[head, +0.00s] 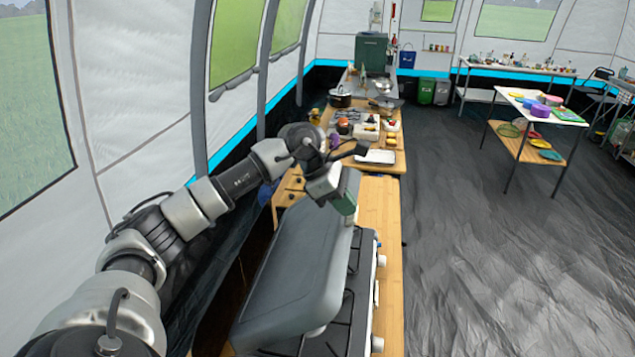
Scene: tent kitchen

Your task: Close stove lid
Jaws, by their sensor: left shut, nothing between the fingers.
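The grey stove lid (295,270) is tilted over the stove (362,285), partly lowered, and hides much of the cooktop. Its right edge is raised above the black burner grates, which show beneath and beside it. White knobs line the stove's right side. My left gripper (343,203) is shut and empty at the upper far end of the lid. It overlaps the lid's edge in the picture; I cannot tell whether they touch. My right gripper is not in view.
The stove stands on a wooden counter (390,215). Beyond it, a white tray (376,157), a pot (340,97) and several food items crowd the worktop. A white table (515,98) with colourful dishes stands at the right. The dark floor (480,250) between is clear.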

